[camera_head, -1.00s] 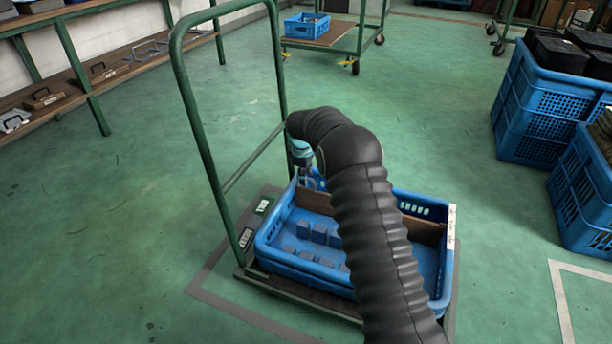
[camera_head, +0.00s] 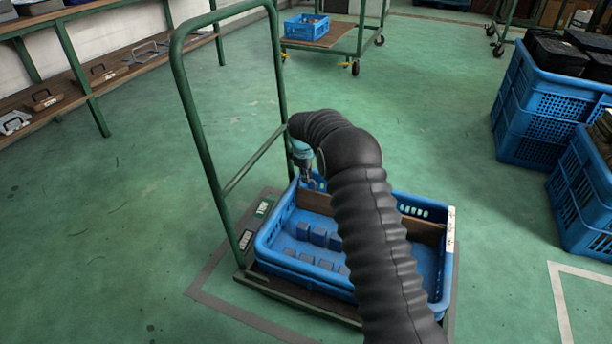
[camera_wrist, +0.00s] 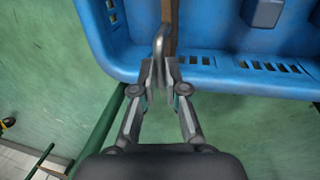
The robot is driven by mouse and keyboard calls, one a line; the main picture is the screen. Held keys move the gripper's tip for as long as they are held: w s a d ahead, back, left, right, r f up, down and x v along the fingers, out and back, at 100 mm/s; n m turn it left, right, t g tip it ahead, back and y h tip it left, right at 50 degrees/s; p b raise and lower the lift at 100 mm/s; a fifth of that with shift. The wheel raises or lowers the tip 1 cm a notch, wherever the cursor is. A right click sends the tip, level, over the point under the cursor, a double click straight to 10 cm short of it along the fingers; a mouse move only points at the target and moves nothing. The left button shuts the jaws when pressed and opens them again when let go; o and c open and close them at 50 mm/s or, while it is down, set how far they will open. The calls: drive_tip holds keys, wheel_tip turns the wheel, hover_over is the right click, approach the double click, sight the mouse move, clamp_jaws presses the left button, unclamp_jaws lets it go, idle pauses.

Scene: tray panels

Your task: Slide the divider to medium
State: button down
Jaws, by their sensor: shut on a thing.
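The brown divider (camera_head: 316,201) stands on edge across the blue tray (camera_head: 265,246), toward its far side. My arm hides its middle; its right part shows beyond the arm. In the wrist view the divider (camera_wrist: 170,20) runs away from me, with a grey metal handle (camera_wrist: 160,40) at its near end. My gripper (camera_wrist: 160,72) is shut on this handle at the tray's rim. In the head view my gripper (camera_head: 310,182) is low at the tray's far left corner. Several small blue-grey blocks (camera_head: 319,236) lie in the tray on the near side of the divider.
The tray sits on a cart with a tall green handle frame (camera_head: 190,110) close left of my gripper. Two small labels (camera_head: 262,207) lie on the cart's deck. Stacked blue crates (camera_head: 535,110) stand at right.

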drive_tip(key=c, duration=1.2)
unclamp_jaws()
drive_tip(key=shift+d, duration=0.1)
drive_tip(key=shift+r, duration=0.1)
wheel_tip(320, 180, up, 12)
drive_tip(key=s+a, duration=0.1)
drive_tip(key=s, duration=0.1)
drive_tip(key=shift+f, duration=0.25)
drive_tip(key=shift+s, duration=0.1)
